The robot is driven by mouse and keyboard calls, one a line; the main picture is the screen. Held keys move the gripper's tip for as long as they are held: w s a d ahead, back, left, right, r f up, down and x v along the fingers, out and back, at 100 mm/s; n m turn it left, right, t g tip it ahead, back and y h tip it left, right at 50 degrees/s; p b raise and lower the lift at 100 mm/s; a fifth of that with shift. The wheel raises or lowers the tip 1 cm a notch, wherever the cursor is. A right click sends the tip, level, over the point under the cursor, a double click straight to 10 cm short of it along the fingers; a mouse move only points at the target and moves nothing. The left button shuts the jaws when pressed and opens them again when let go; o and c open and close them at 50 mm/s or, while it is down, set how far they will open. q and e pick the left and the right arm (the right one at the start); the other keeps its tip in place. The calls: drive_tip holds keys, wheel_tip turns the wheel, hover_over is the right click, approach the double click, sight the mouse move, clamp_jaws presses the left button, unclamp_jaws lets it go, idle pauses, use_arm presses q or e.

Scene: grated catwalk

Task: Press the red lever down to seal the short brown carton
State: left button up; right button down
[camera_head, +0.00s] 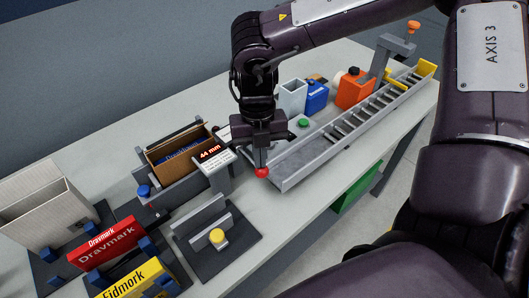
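The short brown carton (167,158) sits open-topped in a grey machine at left centre, with a blue printed item (183,153) inside. A display (210,152) reading "44 mm" stands on the machine's right side. The red lever's round knob (262,173) shows right of the display; its arm is mostly hidden. My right gripper (262,163) points down directly over the red knob, its fingertips together in one narrow tip. It is at or just above the knob; I cannot tell if they touch. My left gripper is out of view.
A grey conveyor (300,160) runs to the back right. Behind it stand a white bin (292,97), a blue container (316,97) and an orange jug (354,90).

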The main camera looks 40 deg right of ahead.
drive_tip(key=shift+f+b, duration=1)
drive_tip(key=shift+f, duration=0.2)
idle(0.6)
wheel_tip(320, 180, up, 13)
drive_tip(key=p, duration=0.8)
idle(0.5)
idle(0.5)
